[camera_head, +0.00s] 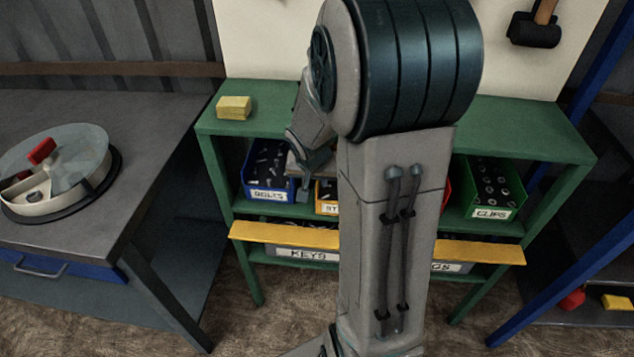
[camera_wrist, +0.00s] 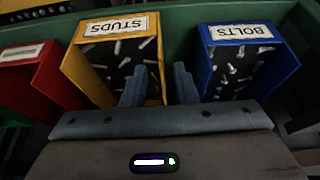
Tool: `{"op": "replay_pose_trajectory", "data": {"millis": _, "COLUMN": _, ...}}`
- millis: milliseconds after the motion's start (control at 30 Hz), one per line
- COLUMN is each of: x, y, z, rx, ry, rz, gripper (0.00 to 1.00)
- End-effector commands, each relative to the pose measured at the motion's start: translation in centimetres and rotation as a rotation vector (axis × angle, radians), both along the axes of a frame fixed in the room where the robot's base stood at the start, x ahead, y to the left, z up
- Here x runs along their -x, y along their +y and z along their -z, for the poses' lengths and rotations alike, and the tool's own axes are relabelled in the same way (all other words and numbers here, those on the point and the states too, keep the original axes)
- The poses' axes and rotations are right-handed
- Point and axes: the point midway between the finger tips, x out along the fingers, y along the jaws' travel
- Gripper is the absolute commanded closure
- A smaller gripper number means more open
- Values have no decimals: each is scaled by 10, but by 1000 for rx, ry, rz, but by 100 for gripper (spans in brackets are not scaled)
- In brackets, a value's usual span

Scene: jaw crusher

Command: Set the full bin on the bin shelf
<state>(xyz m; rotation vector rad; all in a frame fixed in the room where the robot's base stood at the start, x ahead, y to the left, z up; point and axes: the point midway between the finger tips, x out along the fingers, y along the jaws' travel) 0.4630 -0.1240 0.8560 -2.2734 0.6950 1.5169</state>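The green bin shelf (camera_head: 540,142) stands ahead, with labelled bins on its upper level. A yellow STUDS bin (camera_wrist: 92,72) holds loose studs and is mostly hidden by my arm in the head view. A green CLIPS bin (camera_head: 492,190) holds round pieces. My gripper (camera_wrist: 160,82) has its fingers apart. In the wrist view they overlap the STUDS bin's side near the BOLTS bin (camera_wrist: 243,62), and the yellow side wall shows between them. I cannot tell whether they touch it. Which bin counts as full is not clear.
A yellow bar (camera_head: 285,235) runs across the shelf front. Lower bins include KEYS (camera_head: 307,253). A yellow block (camera_head: 234,107) lies on the shelf top. A grey table (camera_head: 150,140) with a round sorter tray (camera_head: 60,205) stands left. A blue frame (camera_head: 575,278) stands right.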

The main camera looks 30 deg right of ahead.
Motion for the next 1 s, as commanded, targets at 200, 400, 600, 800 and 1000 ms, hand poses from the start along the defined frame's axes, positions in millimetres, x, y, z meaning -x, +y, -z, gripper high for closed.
{"op": "replay_pose_trajectory", "data": {"millis": 200, "x": 12, "y": 8, "z": -38, "rx": 1, "ry": -2, "rz": 1, "gripper": 74}}
{"op": "replay_pose_trajectory", "data": {"millis": 400, "x": 18, "y": 13, "z": -53, "rx": 0, "ry": 0, "rz": 0, "gripper": 74}}
{"op": "replay_pose_trajectory", "data": {"millis": 600, "x": 37, "y": 30, "z": -70, "rx": 8, "ry": 24, "rz": -64, "gripper": 74}}
{"op": "replay_pose_trajectory", "data": {"millis": 800, "x": 93, "y": 77, "z": -99, "rx": 1, "ry": 97, "rz": -276, "gripper": 74}}
{"op": "replay_pose_trajectory", "data": {"millis": 1000, "x": 146, "y": 114, "z": -113, "rx": -41, "ry": 151, "rz": -487, "gripper": 74}}
